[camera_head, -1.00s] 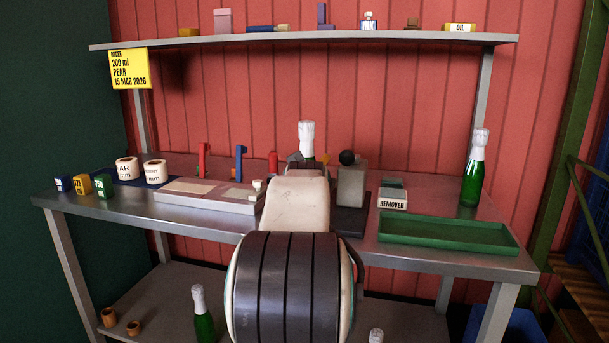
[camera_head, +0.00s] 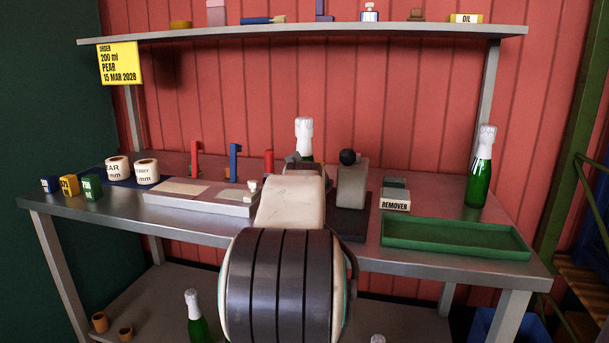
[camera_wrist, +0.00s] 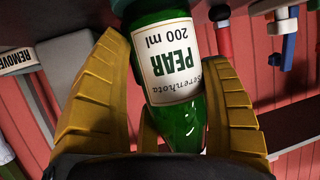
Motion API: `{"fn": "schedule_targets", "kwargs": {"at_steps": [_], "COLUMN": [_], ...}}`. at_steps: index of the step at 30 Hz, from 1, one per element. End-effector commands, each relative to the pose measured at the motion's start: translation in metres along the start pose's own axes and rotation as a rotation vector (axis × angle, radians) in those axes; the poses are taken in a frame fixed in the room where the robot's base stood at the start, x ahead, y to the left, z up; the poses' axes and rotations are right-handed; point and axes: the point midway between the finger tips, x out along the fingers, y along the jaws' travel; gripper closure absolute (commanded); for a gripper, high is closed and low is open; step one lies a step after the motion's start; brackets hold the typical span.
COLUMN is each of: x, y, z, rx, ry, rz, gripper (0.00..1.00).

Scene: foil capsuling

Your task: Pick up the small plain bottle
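A green bottle (camera_wrist: 190,135) with a white label reading PEAR 200 ml is between the yellow fingers of my gripper (camera_wrist: 160,60) in the wrist view, with its neck end toward the palm side of the picture. The fingers lie close along both sides. I cannot tell whether they press on the glass. In the head view a white-foiled bottle top (camera_head: 304,135) shows behind my arm. Another green bottle with white foil (camera_head: 480,175) stands at the bench's right end. A similar one (camera_head: 196,325) stands on the lower shelf.
The metal bench (camera_head: 110,212) holds label rolls (camera_head: 117,168), coloured cubes (camera_head: 68,186), a grey block with a black ball (camera_head: 351,185), a REMOVER box (camera_head: 394,201) and an empty green tray (camera_head: 455,240). An upper shelf (camera_head: 300,38) runs above. A yellow order card (camera_head: 120,65) hangs left.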

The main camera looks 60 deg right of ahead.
Motion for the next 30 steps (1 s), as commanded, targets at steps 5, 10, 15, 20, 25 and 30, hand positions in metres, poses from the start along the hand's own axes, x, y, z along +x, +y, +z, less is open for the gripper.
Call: {"fn": "schedule_targets", "kwargs": {"at_steps": [5,10,15,20,25,30], "x": [0.000,0.000,-0.001,-0.002,-0.010,-0.021], "y": [0.000,0.000,0.000,0.000,0.000,0.000], "z": [0.000,0.001,-0.001,-0.005,-0.025,-0.050], "rx": [0.000,-0.001,0.000,0.000,0.000,0.000], "ry": [-0.001,-0.002,0.003,0.004,0.007,0.005], "rz": [0.000,0.000,0.000,0.000,0.000,0.000], "gripper": [0.47,0.63,0.65,0.65,0.65,0.65]}}
